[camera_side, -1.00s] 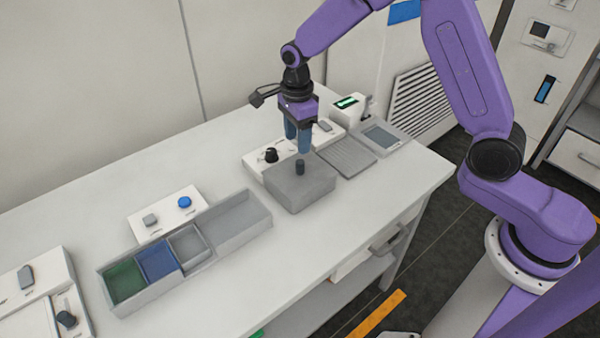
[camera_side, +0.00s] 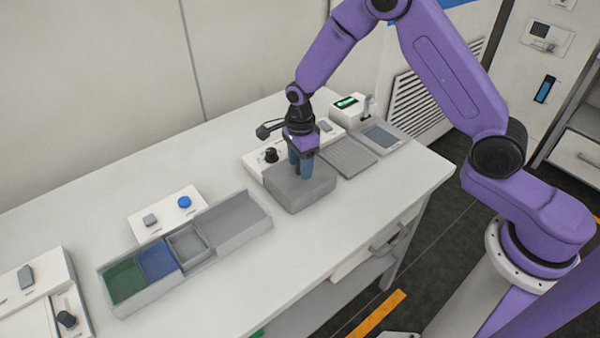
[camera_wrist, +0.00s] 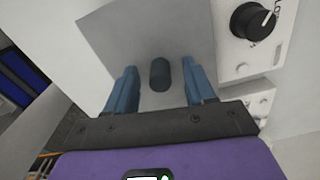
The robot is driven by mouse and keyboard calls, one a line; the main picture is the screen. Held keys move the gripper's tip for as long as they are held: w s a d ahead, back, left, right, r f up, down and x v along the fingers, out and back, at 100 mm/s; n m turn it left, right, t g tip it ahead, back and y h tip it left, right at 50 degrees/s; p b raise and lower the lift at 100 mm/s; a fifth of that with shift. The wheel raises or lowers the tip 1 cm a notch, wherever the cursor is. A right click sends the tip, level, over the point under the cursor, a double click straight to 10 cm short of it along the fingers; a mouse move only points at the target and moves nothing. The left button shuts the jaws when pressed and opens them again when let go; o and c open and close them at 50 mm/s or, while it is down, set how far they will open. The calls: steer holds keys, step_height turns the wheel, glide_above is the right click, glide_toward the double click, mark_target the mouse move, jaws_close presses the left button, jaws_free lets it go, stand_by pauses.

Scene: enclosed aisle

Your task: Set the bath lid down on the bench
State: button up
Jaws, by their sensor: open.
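The bath lid (camera_side: 285,190) is the grey top of a grey box on the bench, with a dark upright knob. The knob (camera_wrist: 160,74) shows in the wrist view between my two blue fingers, with a gap on each side. My gripper (camera_side: 301,172) is open and pointing down over the lid, its fingers around the knob. In the side view the fingers hide the knob. The bench (camera_side: 340,230) is pale with a bare stretch in front of the box.
Behind the box is a white control panel with a black dial (camera_side: 271,156). A grey keypad unit (camera_side: 348,157) stands to its right. A long divided tray (camera_side: 240,217) with green, blue and grey compartments lies to the left. A white panel with a blue button (camera_side: 184,202) is behind it.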

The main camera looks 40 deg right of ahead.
jaws_close()
steer(key=shift+r, duration=0.15)
steer(key=shift+r, duration=0.55)
steer(key=s+d+r, duration=0.3)
steer(key=s+r, duration=0.8)
steer(key=s, duration=0.2)
steer(key=shift+s+d+r, duration=0.15)
steer(key=shift+s+r, duration=0.15)
